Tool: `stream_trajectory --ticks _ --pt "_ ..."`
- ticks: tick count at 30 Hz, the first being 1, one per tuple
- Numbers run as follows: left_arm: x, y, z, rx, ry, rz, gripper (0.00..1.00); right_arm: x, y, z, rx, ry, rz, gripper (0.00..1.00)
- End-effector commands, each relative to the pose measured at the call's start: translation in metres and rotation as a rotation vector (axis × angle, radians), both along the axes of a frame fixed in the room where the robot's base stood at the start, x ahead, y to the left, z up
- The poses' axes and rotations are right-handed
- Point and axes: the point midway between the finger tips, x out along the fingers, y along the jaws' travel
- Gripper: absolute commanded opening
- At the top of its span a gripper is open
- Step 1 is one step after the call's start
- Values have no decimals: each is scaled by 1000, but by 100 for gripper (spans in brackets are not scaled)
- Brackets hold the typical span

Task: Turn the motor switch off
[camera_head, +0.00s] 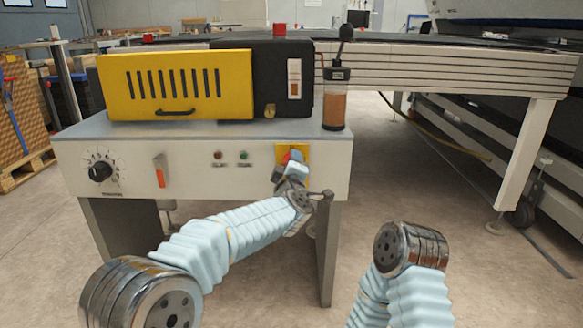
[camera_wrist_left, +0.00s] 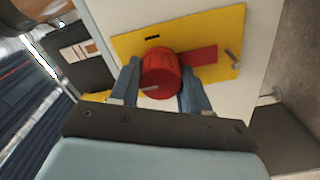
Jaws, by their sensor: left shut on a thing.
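The motor switch is a red rotary knob on a yellow plate (camera_head: 304,150) at the right end of the machine's white front panel. In the left wrist view the round red knob (camera_wrist_left: 160,74) sits on the yellow plate (camera_wrist_left: 222,37), with a flat red bar extending to the right from it. My left gripper (camera_head: 288,164) is at the switch and covers much of it in the head view. In the left wrist view its two fingers (camera_wrist_left: 158,82) are on either side of the red knob, shut on it. My right gripper is not in view; only that arm shows.
Left of the switch, the white panel holds a dial (camera_head: 100,171), an orange-red lever (camera_head: 160,171) and two small indicator lights (camera_head: 230,155). A yellow guard (camera_head: 170,108) and an amber-filled bottle (camera_head: 334,108) stand above. Open floor lies right of the stand.

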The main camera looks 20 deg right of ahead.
Motion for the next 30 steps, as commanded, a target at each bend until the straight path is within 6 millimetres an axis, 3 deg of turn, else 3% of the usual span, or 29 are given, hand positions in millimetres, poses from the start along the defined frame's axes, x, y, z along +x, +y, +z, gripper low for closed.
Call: stream_trajectory --ticks 11,12,17,26,30 --pt "1 2 0 -4 0 5 16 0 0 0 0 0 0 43" --pt "1 2 0 -4 0 5 49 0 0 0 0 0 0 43" --pt "1 1 0 -4 1 3 71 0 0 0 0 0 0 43" --pt "-1 1 0 -3 1 2 71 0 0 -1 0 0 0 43" --pt "-14 5 0 -3 1 1 71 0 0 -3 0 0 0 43"
